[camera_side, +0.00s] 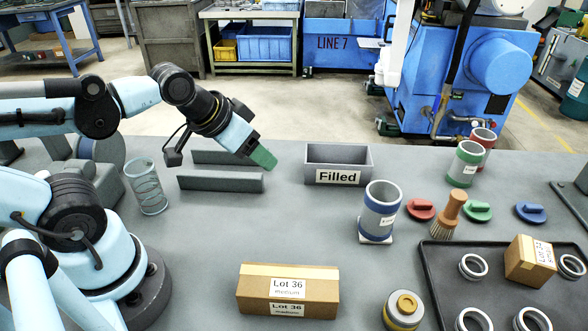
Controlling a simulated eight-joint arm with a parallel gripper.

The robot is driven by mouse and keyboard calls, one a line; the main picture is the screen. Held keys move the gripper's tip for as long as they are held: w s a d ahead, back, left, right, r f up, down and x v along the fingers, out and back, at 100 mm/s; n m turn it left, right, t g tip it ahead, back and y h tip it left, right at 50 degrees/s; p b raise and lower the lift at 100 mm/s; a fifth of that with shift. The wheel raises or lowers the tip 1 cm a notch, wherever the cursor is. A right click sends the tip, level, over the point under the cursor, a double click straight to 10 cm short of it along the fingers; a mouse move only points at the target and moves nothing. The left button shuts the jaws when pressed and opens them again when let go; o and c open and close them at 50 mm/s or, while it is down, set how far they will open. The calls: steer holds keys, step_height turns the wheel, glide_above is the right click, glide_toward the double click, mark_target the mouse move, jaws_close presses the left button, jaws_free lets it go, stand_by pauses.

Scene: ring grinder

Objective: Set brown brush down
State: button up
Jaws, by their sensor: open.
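The brown brush (451,207) stands on the grey table at the right, bristles down and handle up, leaning slightly. It is between the red lid (420,209) and the green lid (477,211). My gripper (263,159) is well to the left of the brush, above the table near two grey bars, its green tip pointing down and right. It is open, with nothing visible in it, though the gap between the fingers is hard to see from this side.
A grey bin labelled Filled (338,178) stands at the back middle. A blue-banded container (380,212), a Lot 36 box (288,290) and a black tray (440,275) with rings and a small box surround the brush area. The table centre is clear.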

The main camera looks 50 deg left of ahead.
steer(key=shift+w, duration=0.1)
steer(key=w+d+r+m+g+h, duration=0.1)
steer(key=w+d+r+m, duration=0.2)
steer(key=w+d+r, duration=0.3)
steer(key=m+g+h, duration=0.1)
steer(key=m+g, duration=0.4)
steer(key=m, duration=0.3)
glide_above(456, 207)
steer(key=a, duration=0.2)
steer(key=a+x, duration=0.1)
steer(key=x, duration=0.9)
steer(key=shift+s+d, duration=0.15)
steer(key=shift+s, duration=0.15)
steer(key=shift+w+x, duration=0.15)
steer(key=shift+x, duration=1.15)
steer(key=shift+w+x, duration=0.1)
steer(key=shift+x, duration=1.2)
steer(key=shift+c, duration=0.4)
